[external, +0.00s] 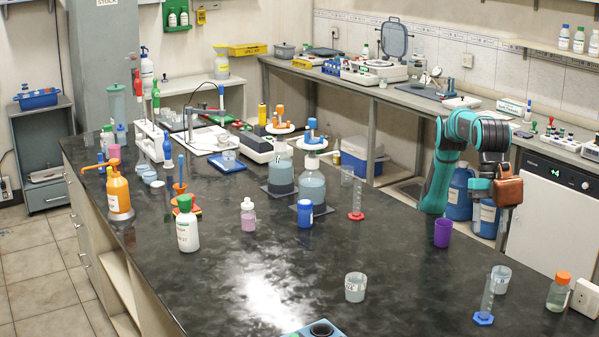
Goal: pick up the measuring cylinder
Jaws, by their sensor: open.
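Two clear measuring cylinders stand upright on the dark bench top. One, with a red foot (356,215), is near the middle of the bench, right of the glass dispenser bottles. The other, with a blue foot (485,318), is at the front right. My teal and black arm reaches in at the right. My gripper (481,188) is open, above the bench and apart from both cylinders. It is small here, and its fingers are partly hidden by the wrist.
A purple cup (443,233) stands just below my arm. A beaker (355,287) stands at the front, and another beaker (500,279) and an orange-capped bottle (558,292) stand near the blue-footed cylinder. A blue jar (305,214) is left of the red-footed one.

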